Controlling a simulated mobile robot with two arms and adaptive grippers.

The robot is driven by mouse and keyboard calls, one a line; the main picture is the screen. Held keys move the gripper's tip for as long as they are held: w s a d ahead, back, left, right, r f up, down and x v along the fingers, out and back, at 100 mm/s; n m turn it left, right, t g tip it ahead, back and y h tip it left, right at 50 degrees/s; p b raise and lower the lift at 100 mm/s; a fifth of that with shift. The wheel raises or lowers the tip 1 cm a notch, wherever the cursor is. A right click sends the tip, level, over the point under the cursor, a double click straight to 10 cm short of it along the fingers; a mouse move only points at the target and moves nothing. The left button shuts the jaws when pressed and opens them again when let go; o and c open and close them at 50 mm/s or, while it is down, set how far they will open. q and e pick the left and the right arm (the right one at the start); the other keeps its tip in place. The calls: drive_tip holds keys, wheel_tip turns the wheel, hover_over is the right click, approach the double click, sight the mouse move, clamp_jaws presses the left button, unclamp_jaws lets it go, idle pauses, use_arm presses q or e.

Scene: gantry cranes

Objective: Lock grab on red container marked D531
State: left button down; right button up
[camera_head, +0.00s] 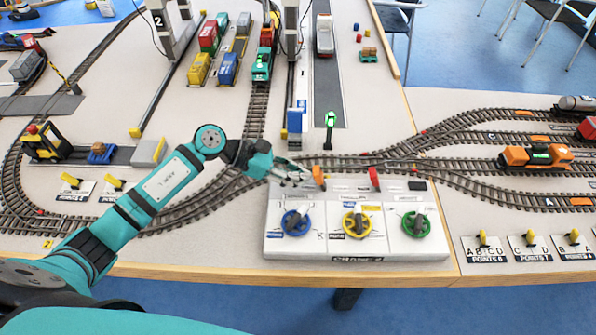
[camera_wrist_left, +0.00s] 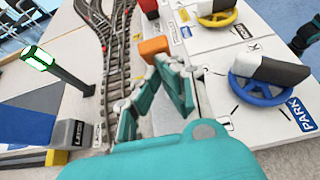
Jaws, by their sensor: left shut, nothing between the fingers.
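A red container (camera_head: 208,38) stands in the back-left yard among other containers; its marking is too small to read. A white control panel (camera_head: 350,250) lies at the table's front edge, with a blue wheel (camera_head: 295,222), a yellow wheel (camera_head: 357,224) and a green wheel (camera_head: 416,224). Behind the wheels are an orange lever (camera_head: 319,177) and a red lever (camera_head: 374,178). My left gripper (camera_head: 303,177) is shut and empty, just left of the orange lever. The left wrist view shows the orange lever (camera_wrist_left: 154,46) just beyond the fingertips. Whether they touch is unclear. My right gripper is not in view.
Gantry crane legs (camera_head: 172,35) rise at the back. A green-lit post (camera_head: 330,128) and a blue-white block (camera_head: 295,118) stand behind the panel. Tracks (camera_head: 440,165) run close behind it. An orange locomotive (camera_head: 535,156) is at right. Points switches (camera_head: 528,245) lie at front right.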

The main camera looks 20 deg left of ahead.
sight(316, 170)
use_arm(q)
drive_tip(key=r+y+p, duration=0.1)
drive_tip(key=d+y+p, duration=0.1)
drive_tip(key=p, duration=0.1)
drive_tip(key=r+g+y+p, duration=0.1)
drive_tip(key=shift+w+d+r+p, duration=0.3)
drive_tip(key=shift+w+d+r, duration=0.05)
drive_tip(key=shift+d, duration=0.05)
drive_tip(key=shift+d+r+y+p, duration=0.1)
drive_tip(key=shift+d+y+p, duration=0.25)
drive_tip(key=shift+y, duration=0.35)
drive_tip(key=shift+w+d+y+p, duration=0.2)
drive_tip(key=shift+d+y+p, duration=0.2)
drive_tip(key=shift+y, duration=0.2)
drive_tip(key=shift+f+g, duration=0.25)
drive_tip(key=shift+g, duration=0.05)
drive_tip(key=shift+a, duration=0.1)
drive_tip(key=shift+r, duration=0.15)
drive_tip(key=shift+s+r, duration=0.1)
drive_tip(key=shift+r, duration=0.6)
